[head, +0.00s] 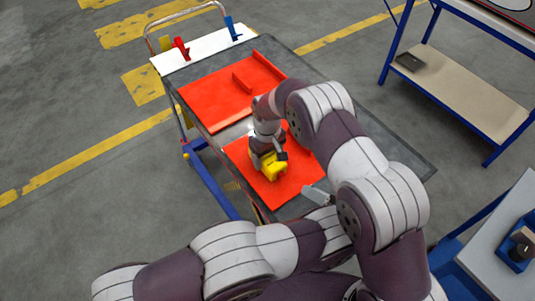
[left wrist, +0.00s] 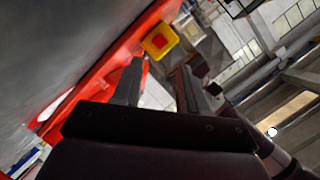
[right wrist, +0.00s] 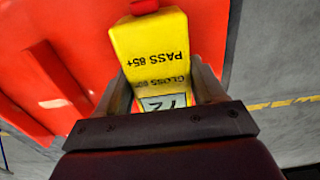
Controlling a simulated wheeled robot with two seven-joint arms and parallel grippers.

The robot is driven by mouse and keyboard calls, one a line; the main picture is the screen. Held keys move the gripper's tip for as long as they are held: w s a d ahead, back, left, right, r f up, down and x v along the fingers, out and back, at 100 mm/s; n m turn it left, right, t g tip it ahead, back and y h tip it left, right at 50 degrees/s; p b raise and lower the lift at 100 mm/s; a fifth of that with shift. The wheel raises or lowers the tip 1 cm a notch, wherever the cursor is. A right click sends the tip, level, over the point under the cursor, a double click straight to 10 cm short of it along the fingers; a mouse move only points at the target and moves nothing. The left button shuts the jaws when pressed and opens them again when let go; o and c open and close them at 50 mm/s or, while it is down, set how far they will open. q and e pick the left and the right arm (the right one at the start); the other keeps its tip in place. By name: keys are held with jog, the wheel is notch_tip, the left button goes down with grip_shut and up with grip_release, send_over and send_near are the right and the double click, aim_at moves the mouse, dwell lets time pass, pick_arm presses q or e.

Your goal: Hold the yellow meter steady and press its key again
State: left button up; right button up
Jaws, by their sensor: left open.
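The yellow meter (head: 277,171) is above the front red panel (head: 295,185) in the head view; I cannot tell whether it touches the panel. My right gripper (head: 268,157) is shut on it, and the right wrist view shows the meter (right wrist: 152,48) between both fingers. Its label reads PASS 85+, upside down. Its display (right wrist: 163,101) is lit, partly hidden. A red key (right wrist: 144,6) is at its far end. My left gripper (head: 314,193) is open and empty, right of the meter. In the left wrist view the meter's yellow end with the red key (left wrist: 159,41) lies beyond the fingertips.
The dark cart top (head: 398,165) is bare to the right. A second red panel (head: 215,95) with raised ribs lies behind. A white strip (head: 205,48) with red and blue clips is at the far end. A shelf table (head: 470,90) stands right.

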jog(key=c, duration=0.7)
pick_arm(q)
jog(key=shift+f, duration=0.1)
jog(key=shift+c, duration=0.3)
grip_shut()
pick_arm(e)
jog(key=shift+s+f, duration=0.1)
dwell(0.9)
